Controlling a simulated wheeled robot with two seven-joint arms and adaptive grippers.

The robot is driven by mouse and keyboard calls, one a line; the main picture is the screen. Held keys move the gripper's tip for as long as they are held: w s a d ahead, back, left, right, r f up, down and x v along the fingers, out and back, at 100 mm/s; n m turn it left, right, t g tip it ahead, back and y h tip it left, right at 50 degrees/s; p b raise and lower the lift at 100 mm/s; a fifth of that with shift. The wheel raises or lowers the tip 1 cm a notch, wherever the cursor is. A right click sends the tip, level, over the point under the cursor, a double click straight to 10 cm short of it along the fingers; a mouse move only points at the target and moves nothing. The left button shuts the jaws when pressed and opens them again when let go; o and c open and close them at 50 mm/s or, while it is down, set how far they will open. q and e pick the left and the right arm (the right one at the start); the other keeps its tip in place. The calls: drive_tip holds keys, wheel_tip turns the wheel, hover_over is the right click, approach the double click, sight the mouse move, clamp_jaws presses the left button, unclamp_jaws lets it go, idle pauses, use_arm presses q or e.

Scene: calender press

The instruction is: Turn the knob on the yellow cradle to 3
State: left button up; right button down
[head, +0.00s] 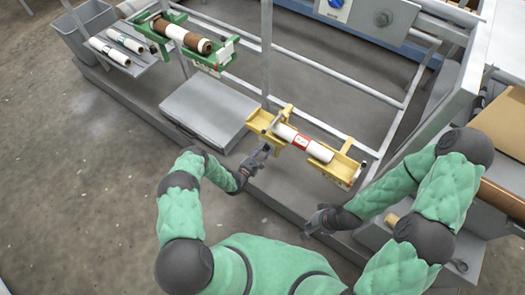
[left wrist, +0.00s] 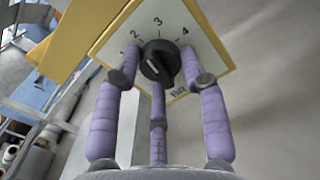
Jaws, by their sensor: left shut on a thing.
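The yellow cradle (head: 345,165) stands on the grey frame in the head view and bears a white roll (head: 319,151) with a red label. My left gripper (head: 262,152) is at the cradle's near left end. In the left wrist view, its purple-padded fingers (left wrist: 162,62) are shut around a black knob (left wrist: 156,56) on a pale dial plate (left wrist: 178,15) with a yellow edge. The plate carries the numbers 2, 3 and 4 along the top.
A green cradle (head: 215,60) with a brown and white roll stands at the back left. White rolls (head: 110,50) lie on a shelf beside it, near a grey bin (head: 80,40). A grey platform (head: 210,108) lies left of the yellow cradle. A blue knob (head: 336,3) is on a far panel.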

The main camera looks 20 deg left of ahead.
use_arm(q)
drive_tip(key=m, duration=0.4)
drive_tip(key=shift+s+d+f+m, duration=0.2)
drive_tip(key=shift+f+m, duration=0.05)
drive_tip(key=shift+m, duration=0.15)
idle(0.4)
drive_tip(key=o, duration=1.1)
drive_tip(key=shift+w+a, duration=0.15)
drive_tip(key=shift+r, duration=0.1)
drive_tip(key=v, duration=1.2)
drive_tip(key=shift+r, duration=0.1)
